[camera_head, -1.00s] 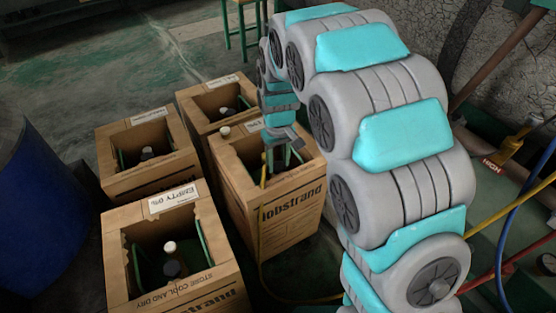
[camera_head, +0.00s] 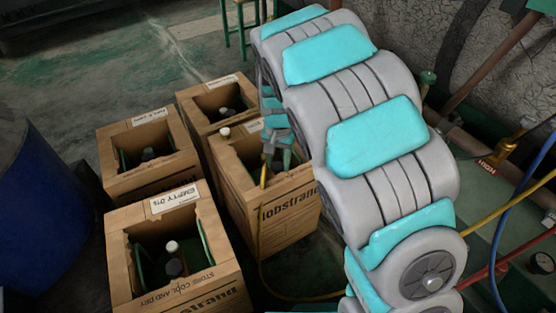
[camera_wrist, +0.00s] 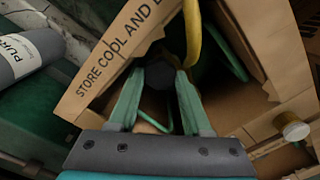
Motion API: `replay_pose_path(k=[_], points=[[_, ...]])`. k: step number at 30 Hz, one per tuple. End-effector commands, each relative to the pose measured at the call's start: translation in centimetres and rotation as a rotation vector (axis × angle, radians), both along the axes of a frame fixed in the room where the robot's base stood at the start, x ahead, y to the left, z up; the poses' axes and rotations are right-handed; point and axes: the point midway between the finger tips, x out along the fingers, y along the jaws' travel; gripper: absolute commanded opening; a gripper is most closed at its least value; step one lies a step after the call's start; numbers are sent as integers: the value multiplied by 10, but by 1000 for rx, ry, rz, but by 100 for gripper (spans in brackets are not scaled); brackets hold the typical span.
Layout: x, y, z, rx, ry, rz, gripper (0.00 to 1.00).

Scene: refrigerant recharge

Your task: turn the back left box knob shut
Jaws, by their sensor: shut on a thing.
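My gripper (camera_wrist: 157,82) is down in the opening of the right-hand cardboard box (camera_head: 290,217), the one with a yellow hose. In the wrist view its two green fingers are closed on a dark round knob (camera_wrist: 158,73). The box's printed flap (camera_wrist: 125,48) shows just beyond the fingers. In the head view my gripper (camera_head: 277,160) is partly hidden by my arm, and the knob is hidden. The knob's turn angle cannot be told.
Other open boxes stand to the left: one in front (camera_head: 178,290), one at mid left (camera_head: 150,180) and one behind (camera_head: 210,95). The yellow hose (camera_wrist: 193,30) passes close by the fingers. A grey cylinder (camera_wrist: 25,52) and a pale cap (camera_wrist: 293,127) are near the box.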

Motion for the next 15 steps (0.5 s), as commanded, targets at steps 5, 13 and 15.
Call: replay_pose_path(k=[5, 13, 15], points=[[0, -1, 0, 0, 1, -72, 0], [0, 0, 0, 0, 1, -117, 0], [0, 0, 0, 0, 1, -120, 0]])
